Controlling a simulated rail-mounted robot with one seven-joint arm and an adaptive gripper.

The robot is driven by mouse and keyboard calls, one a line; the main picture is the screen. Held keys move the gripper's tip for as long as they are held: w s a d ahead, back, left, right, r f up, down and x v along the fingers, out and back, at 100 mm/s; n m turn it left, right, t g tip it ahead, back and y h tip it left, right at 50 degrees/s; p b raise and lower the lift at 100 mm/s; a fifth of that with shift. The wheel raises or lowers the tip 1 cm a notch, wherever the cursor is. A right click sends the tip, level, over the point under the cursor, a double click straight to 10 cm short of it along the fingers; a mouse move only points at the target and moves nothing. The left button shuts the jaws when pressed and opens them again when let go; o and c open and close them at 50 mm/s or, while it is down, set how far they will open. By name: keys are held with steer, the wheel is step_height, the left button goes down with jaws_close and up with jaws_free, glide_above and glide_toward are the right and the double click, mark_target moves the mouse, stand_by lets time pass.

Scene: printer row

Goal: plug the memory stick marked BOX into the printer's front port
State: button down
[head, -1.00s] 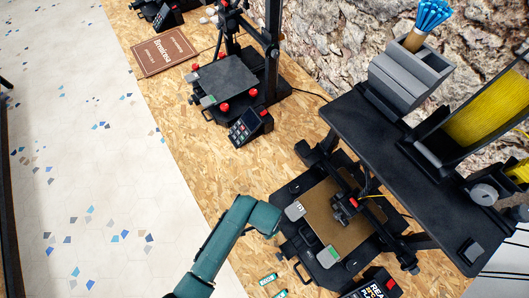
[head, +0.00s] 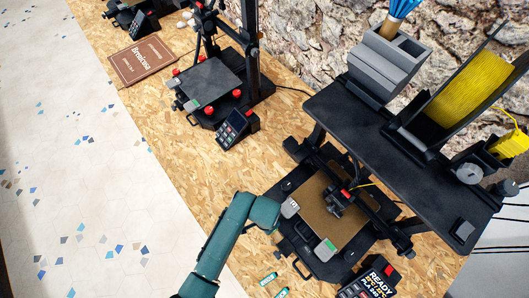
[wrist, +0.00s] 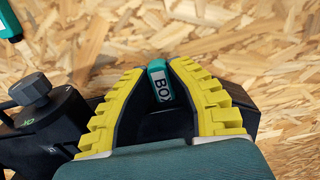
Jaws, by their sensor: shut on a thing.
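In the wrist view my gripper (wrist: 156,72) has yellow ribbed fingers and is shut on a teal and white memory stick marked BOX (wrist: 161,84). The black printer (head: 296,242) with a brown bed (head: 328,213) stands at the lower right of the head view. My teal arm reaches to its left front side, and the fingers and held stick are hidden there. In the wrist view dark printer parts (wrist: 48,148) lie behind and beside the fingers. I cannot make out the front port or whether the stick touches it.
Two teal sticks (head: 268,279) (head: 282,293) lie on the chipboard bench in front of the printer. A screen reading READY (head: 372,278) stands at lower right. A black shelf with a yellow spool (head: 460,85) overhangs the printer. Another printer (head: 208,85) stands farther back.

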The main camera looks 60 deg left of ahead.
steer(key=shift+w+a, duration=0.1)
steer(key=shift+w, duration=0.1)
steer(key=c, duration=1)
jaws_free()
steer(key=shift+r, duration=0.1)
step_height(320, 180, up, 12)
steer(key=shift+f, duration=0.1)
